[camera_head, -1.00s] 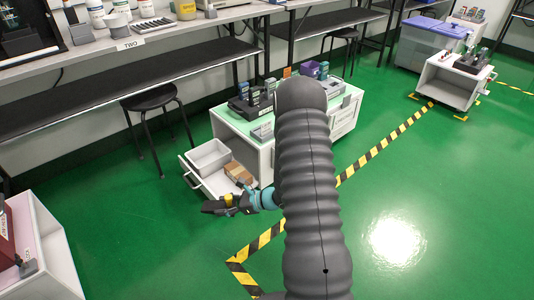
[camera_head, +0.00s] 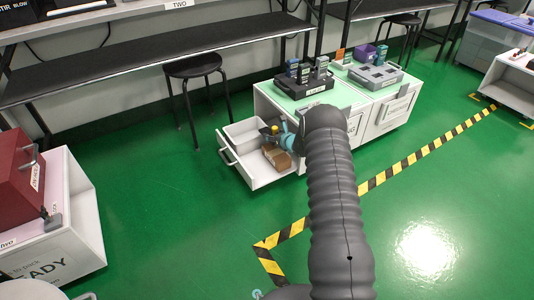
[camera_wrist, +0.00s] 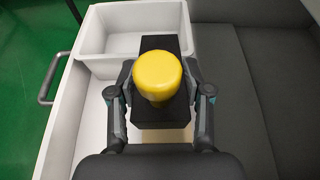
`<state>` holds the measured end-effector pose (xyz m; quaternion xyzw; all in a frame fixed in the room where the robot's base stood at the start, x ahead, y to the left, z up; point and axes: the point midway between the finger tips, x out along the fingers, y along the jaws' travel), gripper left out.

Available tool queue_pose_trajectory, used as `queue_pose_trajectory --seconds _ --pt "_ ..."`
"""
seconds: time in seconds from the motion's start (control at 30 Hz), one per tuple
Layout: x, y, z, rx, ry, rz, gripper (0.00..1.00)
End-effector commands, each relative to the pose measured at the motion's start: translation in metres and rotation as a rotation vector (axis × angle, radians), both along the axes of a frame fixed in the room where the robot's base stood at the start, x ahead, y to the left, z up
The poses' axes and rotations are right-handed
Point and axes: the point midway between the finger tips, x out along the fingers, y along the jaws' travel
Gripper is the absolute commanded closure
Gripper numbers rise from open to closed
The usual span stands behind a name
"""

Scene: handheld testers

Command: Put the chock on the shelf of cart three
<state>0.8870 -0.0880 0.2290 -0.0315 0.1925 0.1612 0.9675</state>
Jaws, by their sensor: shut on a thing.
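My gripper (camera_wrist: 160,100) is shut on a black block (camera_wrist: 163,118) with a round yellow knob (camera_wrist: 158,75) on top; I cannot tell for sure that it is the chock. In the head view my gripper (camera_head: 285,138) and the yellow knob (camera_head: 274,129) are over an open white drawer (camera_head: 262,178), beside a white bin. I cannot tell whether the block touches the drawer floor. A white cart (camera_head: 512,78) with an open shelf stands at the right edge. Another white cart (camera_head: 85,205) stands at the left. I cannot read which is cart three.
A brown block (camera_head: 276,156) lies in the drawer near the white bin (camera_wrist: 130,30). The green-topped cabinet (camera_head: 268,92) holds testers in a dark tray (camera_head: 305,88) and a grey tray (camera_head: 376,76). A black stool (camera_head: 192,66) stands behind. Green floor is clear in front.

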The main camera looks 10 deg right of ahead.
Motion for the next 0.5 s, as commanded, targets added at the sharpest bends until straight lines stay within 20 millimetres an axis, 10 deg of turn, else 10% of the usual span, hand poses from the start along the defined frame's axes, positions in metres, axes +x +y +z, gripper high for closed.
queue_pose_trajectory --seconds 0.5 --pt "-0.049 0.057 -0.048 0.0 0.004 -0.015 0.93"
